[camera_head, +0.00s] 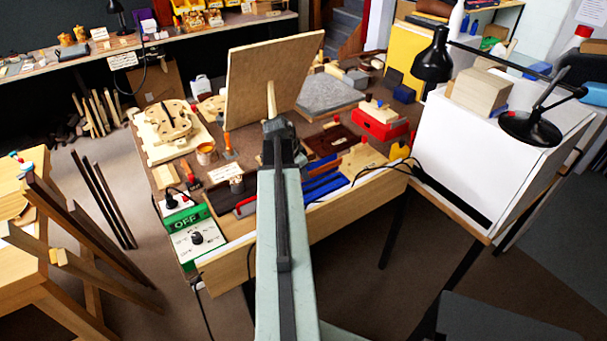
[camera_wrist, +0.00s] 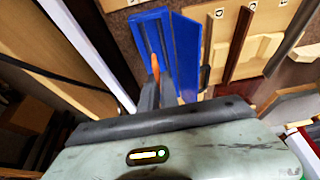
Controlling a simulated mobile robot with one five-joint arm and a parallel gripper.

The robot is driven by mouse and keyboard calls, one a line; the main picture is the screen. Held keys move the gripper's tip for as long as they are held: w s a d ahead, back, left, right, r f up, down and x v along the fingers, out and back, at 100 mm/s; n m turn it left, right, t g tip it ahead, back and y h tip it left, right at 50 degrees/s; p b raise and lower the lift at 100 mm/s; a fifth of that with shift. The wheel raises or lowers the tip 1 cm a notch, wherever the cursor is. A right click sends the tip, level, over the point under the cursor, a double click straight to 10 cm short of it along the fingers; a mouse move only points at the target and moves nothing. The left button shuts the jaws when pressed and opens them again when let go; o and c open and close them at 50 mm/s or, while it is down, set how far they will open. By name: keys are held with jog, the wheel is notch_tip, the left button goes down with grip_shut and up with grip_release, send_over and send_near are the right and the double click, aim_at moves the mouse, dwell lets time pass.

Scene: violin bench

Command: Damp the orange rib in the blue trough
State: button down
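The blue trough (camera_wrist: 140,36) is long and narrow. It lies ahead of my gripper in the wrist view, with a flat blue panel (camera_wrist: 186,55) along its right side. In the head view the blue trough (camera_head: 325,187) is just right of my arm at the bench's front edge. My gripper (camera_wrist: 160,80) points towards the trough, its grey fingers close together. A small orange piece (camera_wrist: 155,63), possibly the rib, shows at the fingertips. I cannot tell whether they grip it. In the head view my gripper (camera_head: 277,127) is seen from behind, its fingertips hidden.
A wooden board (camera_head: 262,75) stands tilted behind my gripper. A green box marked OFF (camera_head: 187,219) is at the bench's left corner. A red box (camera_head: 380,122) and a white cabinet (camera_head: 455,155) are to the right. Tools and wood parts crowd the bench.

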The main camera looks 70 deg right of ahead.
aim_at(304, 192)
jog(key=shift+s+f+b, duration=0.1)
jog(key=shift+f+b, duration=4.15)
jog(key=shift+f, duration=0.05)
jog(key=shift+a, duration=0.15)
jog(key=c, duration=1.5)
grip_release()
jog(key=shift+c, duration=0.2)
jog(key=p+v, duration=0.7)
jog(key=v, duration=0.1)
jog(key=shift+s, duration=0.1)
